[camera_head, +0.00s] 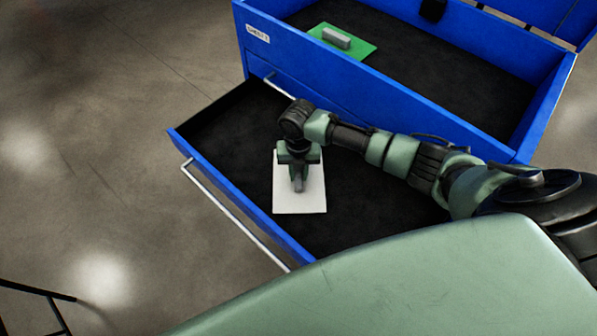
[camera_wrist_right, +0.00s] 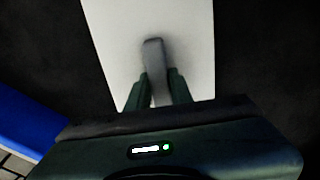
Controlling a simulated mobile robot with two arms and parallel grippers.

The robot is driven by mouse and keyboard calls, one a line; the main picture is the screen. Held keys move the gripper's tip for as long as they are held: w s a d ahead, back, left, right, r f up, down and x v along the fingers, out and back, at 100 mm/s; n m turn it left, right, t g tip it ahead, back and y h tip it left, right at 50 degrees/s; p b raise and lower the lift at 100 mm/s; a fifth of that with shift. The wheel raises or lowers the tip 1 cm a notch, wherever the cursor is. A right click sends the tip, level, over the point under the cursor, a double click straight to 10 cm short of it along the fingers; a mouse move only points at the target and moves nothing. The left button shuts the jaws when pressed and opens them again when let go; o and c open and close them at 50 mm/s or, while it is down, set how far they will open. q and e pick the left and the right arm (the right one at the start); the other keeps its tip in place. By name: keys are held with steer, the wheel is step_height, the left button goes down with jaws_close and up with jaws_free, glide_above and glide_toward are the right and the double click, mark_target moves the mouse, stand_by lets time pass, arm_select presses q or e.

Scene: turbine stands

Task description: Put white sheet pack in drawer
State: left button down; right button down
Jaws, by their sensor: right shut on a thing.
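The white sheet pack (camera_head: 300,203) is a flat white rectangle with a grey block handle on top. In the head view it is inside the outline of the open blue drawer (camera_head: 232,196), over the dark drawer floor. My right gripper (camera_head: 299,180) is above the pack, pointing down, and is shut on its grey handle. In the right wrist view the handle (camera_wrist_right: 154,62) sits between the fingers of the gripper (camera_wrist_right: 158,92), with the white sheet (camera_wrist_right: 115,35) beneath. I cannot tell whether the pack touches the drawer floor. My left gripper is not in view.
The blue cabinet's open top compartment (camera_head: 480,97) holds a green sheet pack (camera_head: 357,47) with a grey handle. A white rail handle (camera_head: 222,210) runs along the open drawer's front. A dark thin frame (camera_head: 38,291) stands at lower left. Bare floor lies left of the cabinet.

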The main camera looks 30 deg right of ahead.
mark_target(299, 173)
steer(key=shift+f, duration=0.2)
steer(key=c, duration=1)
jaws_free()
step_height(299, 173, up, 7)
steer(key=p, duration=0.6)
steer(key=shift+r+p, duration=0.1)
steer(key=shift+p, duration=0.3)
steer(key=shift+s, duration=0.1)
